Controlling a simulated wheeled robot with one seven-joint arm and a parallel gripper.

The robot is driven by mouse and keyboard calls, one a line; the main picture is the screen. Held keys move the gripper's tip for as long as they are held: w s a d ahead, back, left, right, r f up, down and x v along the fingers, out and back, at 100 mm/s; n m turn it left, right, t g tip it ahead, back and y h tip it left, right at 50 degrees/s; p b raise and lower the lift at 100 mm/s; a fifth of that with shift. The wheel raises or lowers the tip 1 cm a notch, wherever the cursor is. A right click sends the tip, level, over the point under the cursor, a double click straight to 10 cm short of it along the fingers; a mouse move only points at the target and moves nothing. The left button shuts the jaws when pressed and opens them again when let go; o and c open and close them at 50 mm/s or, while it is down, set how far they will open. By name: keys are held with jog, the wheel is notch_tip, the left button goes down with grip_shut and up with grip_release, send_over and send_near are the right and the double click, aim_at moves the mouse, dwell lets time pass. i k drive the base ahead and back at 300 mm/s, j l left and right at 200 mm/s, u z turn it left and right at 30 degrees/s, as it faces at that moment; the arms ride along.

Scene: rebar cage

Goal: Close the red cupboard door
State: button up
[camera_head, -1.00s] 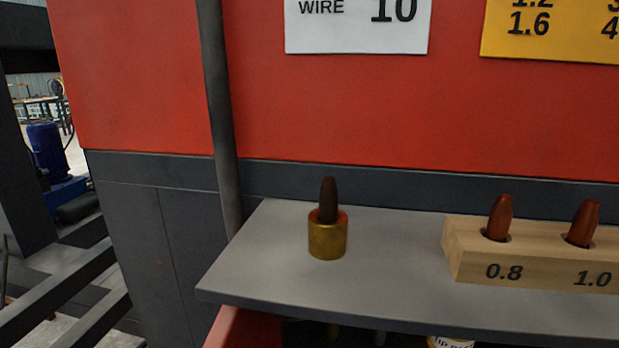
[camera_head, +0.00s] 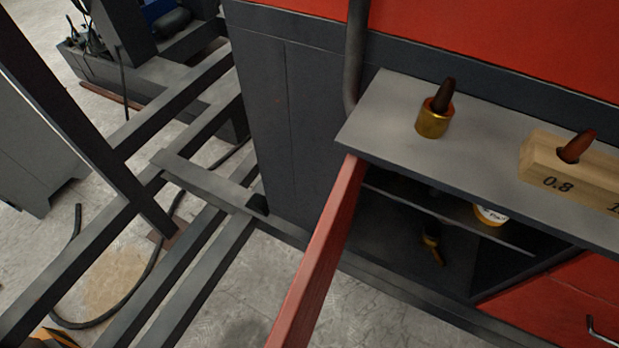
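The red cupboard door (camera_head: 318,262) stands open below the left end of the grey shelf top. I see it nearly edge-on, swung out toward me, and its lower end runs out of the picture. The open cupboard (camera_head: 405,225) shows a dark inside with a shelf, a white and yellow tub (camera_head: 490,214) and a small yellow and black tool (camera_head: 432,245). A second red door or panel (camera_head: 560,300) with a metal handle (camera_head: 602,332) is at the lower right. My gripper is not in view.
On the grey top (camera_head: 385,115) stand a brass cup with a dark tip (camera_head: 433,122) and a wooden block (camera_head: 545,165) marked 0.8. Dark steel beams (camera_head: 190,270) lie left of the door. Some concrete floor (camera_head: 262,285) shows between them.

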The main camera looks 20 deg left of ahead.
aim_at(294, 326)
jog(key=k+j, duration=0.2)
jog(key=j, duration=0.15)
jog(key=k+j, duration=0.2)
jog(key=j, duration=0.15)
jog(key=k+j+u, duration=0.1)
jog(key=k+j, duration=0.1)
jog(key=j, duration=0.1)
